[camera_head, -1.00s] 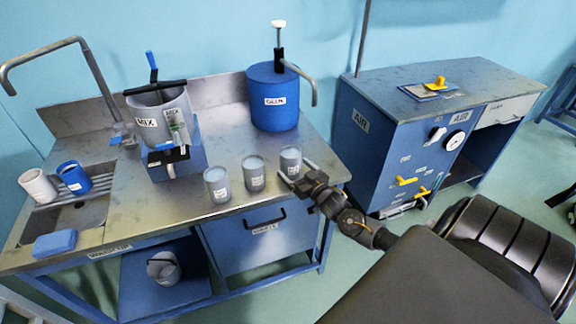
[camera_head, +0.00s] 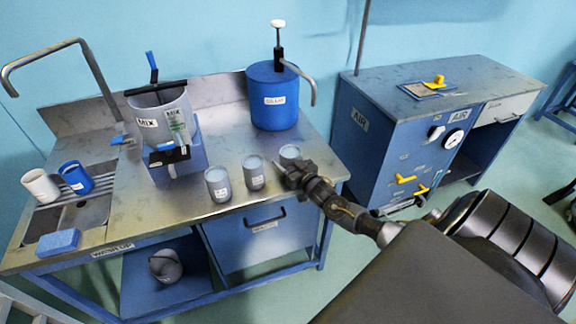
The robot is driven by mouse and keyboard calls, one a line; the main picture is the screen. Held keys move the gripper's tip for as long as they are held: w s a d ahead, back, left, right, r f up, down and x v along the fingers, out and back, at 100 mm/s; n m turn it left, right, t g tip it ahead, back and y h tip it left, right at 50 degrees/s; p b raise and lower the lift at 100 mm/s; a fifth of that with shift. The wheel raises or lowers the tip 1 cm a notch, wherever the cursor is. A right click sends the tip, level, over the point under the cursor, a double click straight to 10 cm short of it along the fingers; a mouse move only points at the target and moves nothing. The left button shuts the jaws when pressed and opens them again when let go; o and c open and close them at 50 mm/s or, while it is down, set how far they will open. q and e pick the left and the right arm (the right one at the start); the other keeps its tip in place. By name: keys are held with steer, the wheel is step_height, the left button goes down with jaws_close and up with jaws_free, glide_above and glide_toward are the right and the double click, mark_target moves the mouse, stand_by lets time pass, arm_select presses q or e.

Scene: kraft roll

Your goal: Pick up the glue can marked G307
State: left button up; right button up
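Three grey cans with small white labels stand in a row near the front right of the metal bench: a left can (camera_head: 217,184), a middle can (camera_head: 253,173) and a right can (camera_head: 289,152). The labels are too small to read, so I cannot tell which is G307. My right gripper (camera_head: 285,168) is low over the bench at the right can and hides its lower part. I cannot tell whether its fingers touch or grip the can. My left gripper is not in view.
A blue drum with a pump (camera_head: 273,105) stands behind the cans. A mixing pot (camera_head: 160,112) on a blue stand is to their left. A sink with a white cup (camera_head: 40,186) and a blue cup (camera_head: 75,177) is at the far left. A blue air cabinet (camera_head: 385,150) stands at right.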

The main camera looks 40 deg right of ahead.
steer(key=shift+r, duration=0.1)
steer(key=c, duration=0.3)
steer(key=shift+b, duration=0.5)
steer(key=shift+s, duration=0.25)
steer(key=shift+s+a, duration=0.1)
steer(key=shift+s, duration=0.95)
steer(key=shift+s+a+b, duration=0.15)
steer(key=shift+s+b, duration=0.25)
steer(key=shift+s, duration=2.15)
steer(key=shift+s+a+b, duration=0.2)
steer(key=shift+s+b, duration=0.15)
steer(key=shift+s, duration=2.15)
steer(key=shift+s+a+b, duration=0.15)
steer(key=shift+s+b, duration=0.25)
steer(key=shift+s, duration=2.15)
steer(key=shift+s, duration=0.15)
